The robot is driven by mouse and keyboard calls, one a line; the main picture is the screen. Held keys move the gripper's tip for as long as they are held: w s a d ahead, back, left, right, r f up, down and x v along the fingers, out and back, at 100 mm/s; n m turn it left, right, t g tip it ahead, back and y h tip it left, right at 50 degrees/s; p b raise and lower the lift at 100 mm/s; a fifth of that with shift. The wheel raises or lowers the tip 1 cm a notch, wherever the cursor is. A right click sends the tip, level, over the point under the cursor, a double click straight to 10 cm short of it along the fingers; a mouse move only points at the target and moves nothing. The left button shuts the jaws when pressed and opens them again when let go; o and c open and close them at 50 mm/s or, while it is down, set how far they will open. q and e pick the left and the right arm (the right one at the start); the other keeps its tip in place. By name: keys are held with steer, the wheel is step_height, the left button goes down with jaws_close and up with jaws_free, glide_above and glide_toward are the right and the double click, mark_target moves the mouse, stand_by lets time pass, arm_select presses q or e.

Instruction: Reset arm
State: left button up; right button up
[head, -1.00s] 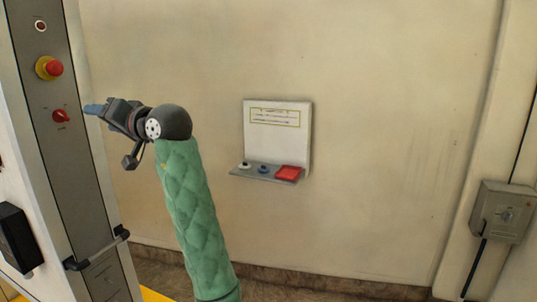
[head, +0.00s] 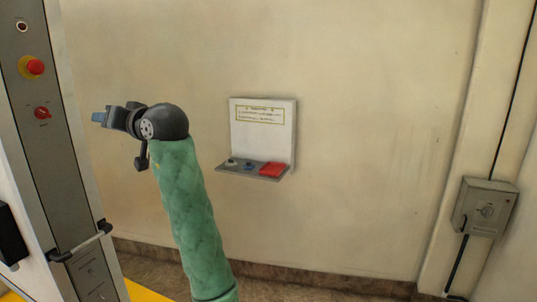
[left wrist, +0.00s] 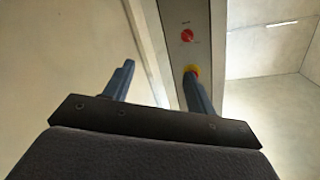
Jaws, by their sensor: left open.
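My left arm, in a green padded sleeve, rises from the bottom of the head view. Its gripper (head: 100,117) points left toward the grey control column and is apart from it. In the left wrist view the two blue fingers (left wrist: 160,85) are spread with nothing between them. A red emergency button on a yellow base (head: 33,67) and a red rotary switch (head: 42,113) are on the column. In the left wrist view the right finger partly covers the yellow-based button (left wrist: 192,70), and the red switch (left wrist: 187,35) shows beyond. My right gripper is not seen.
A small wall shelf (head: 254,170) with a white backplate carries small knobs and a red block (head: 272,169). A grey switch box (head: 485,207) is on the right.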

arm_select(q)
steer(key=w+d+f+m+t+h, duration=0.3)
steer(key=w+d+f+t+h, duration=0.35)
steer(key=d+f+h, duration=0.45)
steer(key=s+d+f+m+g+h, duration=0.1)
steer(key=s+d+f+g+h, duration=0.15)
steer(key=f, duration=0.75)
steer(key=s+d+f+m+g+h, duration=0.15)
steer(key=d+f, duration=0.25)
steer(key=f, duration=0.5)
steer(key=s+d+f+m+g+h, duration=0.1)
steer(key=d+f, duration=0.2)
steer(key=f, duration=0.7)
steer(key=s+f+m+g, duration=0.1)
steer(key=s+f, duration=0.3)
steer(key=f, duration=0.3)
steer(key=s+f+g, duration=0.1)
steer(key=s+f, duration=0.4)
steer(key=f, duration=0.2)
steer(key=s+f+g, duration=0.3)
steer(key=s+f, duration=0.9)
steer(key=s, duration=0.4)
steer(key=s+f+g, duration=0.4)
steer(key=s+f, duration=0.8)
steer(key=s, duration=0.4)
steer(key=shift+s+a+f+m, duration=0.15)
steer(key=shift+a+f+m, duration=0.2)
steer(key=shift+a, duration=0.05)
steer(key=shift+c, duration=0.5)
